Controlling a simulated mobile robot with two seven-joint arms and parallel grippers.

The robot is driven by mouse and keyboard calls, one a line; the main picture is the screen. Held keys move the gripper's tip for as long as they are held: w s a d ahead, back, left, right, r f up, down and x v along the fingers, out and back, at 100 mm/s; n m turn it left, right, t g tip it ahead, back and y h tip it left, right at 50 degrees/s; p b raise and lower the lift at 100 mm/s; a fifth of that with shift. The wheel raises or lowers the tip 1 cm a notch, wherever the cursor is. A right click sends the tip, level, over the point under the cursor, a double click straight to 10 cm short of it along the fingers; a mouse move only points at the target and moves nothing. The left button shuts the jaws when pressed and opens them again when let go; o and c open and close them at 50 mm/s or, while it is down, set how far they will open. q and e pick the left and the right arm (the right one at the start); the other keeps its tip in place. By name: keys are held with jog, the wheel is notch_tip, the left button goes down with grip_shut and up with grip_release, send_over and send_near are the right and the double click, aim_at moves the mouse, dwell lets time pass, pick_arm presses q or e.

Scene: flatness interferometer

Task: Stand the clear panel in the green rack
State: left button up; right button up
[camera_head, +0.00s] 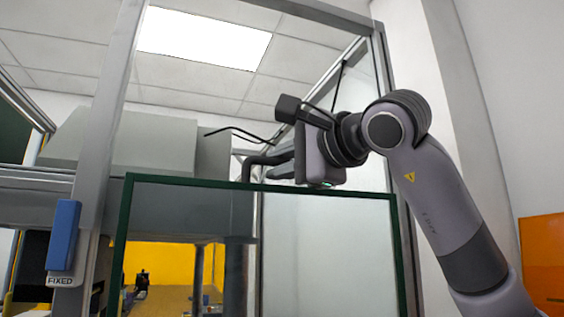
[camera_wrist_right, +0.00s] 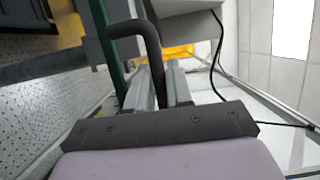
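A large upright clear panel with a dark green edge (camera_head: 260,183) stands close in front in the head view. Its lower part is cut off by the picture. A green strip, probably the same edge, runs left of the fingers in the right wrist view (camera_wrist_right: 109,62). My right gripper (camera_head: 280,170) is just above and behind the panel's top edge, pointing left. Its fingers (camera_wrist_right: 160,88) are a little apart, with a dark bent bar (camera_wrist_right: 129,27) running down between or in front of them. Whether they grip the bar is unclear. I cannot identify the green rack. My left gripper is not in view.
A grey machine housing (camera_head: 150,140) lies behind the panel. A metal post (camera_head: 106,130) carries a blue block (camera_head: 63,236) with a FIXED label at left. Another frame post (camera_head: 379,60) rises behind my right arm. An orange panel (camera_head: 543,250) is at far right.

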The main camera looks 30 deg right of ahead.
jog(key=o, duration=0.4)
jog(key=shift+s+r, duration=0.1)
jog(key=shift+r, duration=0.05)
jog(key=shift+o, duration=0.2)
jog(key=shift+f, duration=0.2)
jog(key=s, duration=0.4)
jog(key=s+b, duration=0.1)
jog(key=s, duration=0.1)
jog(key=shift+s+d+r, duration=0.1)
jog(key=shift+d, duration=0.2)
jog(key=shift+s, duration=0.45)
